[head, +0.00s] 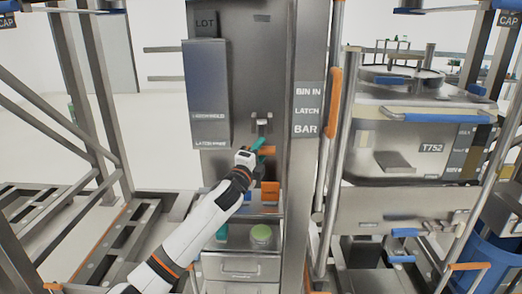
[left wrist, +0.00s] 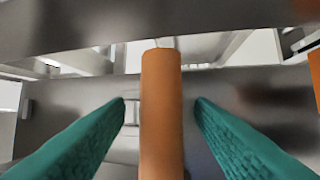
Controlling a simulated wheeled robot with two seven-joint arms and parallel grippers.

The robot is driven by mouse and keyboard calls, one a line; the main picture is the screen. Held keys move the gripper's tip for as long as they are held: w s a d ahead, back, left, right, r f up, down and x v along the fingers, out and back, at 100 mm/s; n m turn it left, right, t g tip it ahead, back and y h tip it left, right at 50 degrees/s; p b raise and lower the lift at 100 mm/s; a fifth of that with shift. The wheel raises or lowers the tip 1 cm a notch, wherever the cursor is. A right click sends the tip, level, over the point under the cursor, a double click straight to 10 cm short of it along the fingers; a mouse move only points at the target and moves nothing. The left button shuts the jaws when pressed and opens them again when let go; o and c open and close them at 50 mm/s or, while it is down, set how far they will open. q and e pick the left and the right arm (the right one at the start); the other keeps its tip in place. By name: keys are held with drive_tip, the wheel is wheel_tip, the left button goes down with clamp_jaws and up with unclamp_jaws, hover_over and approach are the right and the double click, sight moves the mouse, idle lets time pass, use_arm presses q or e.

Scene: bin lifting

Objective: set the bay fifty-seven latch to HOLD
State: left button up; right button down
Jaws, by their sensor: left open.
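An orange latch handle (left wrist: 161,110) stands between the two teal fingers of my left gripper (left wrist: 160,103) in the left wrist view, with a gap visible on each side. In the head view the handle's orange end (head: 268,150) shows beside my left gripper (head: 259,147), in front of the grey column. My left gripper is open around the handle. A dark panel (head: 207,85) left of it carries small lettering that seems to read LATCH HOLD and LATCH FREE. I cannot read a bay number. My right gripper is out of view.
A BIN IN LATCH BAR sign (head: 308,110) is on the column's right side. A bracket (head: 262,123) sits just above the gripper. An orange block (head: 270,192) and a green button (head: 261,233) are below.

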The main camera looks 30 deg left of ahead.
use_arm(q)
drive_tip(key=shift+w, duration=0.5)
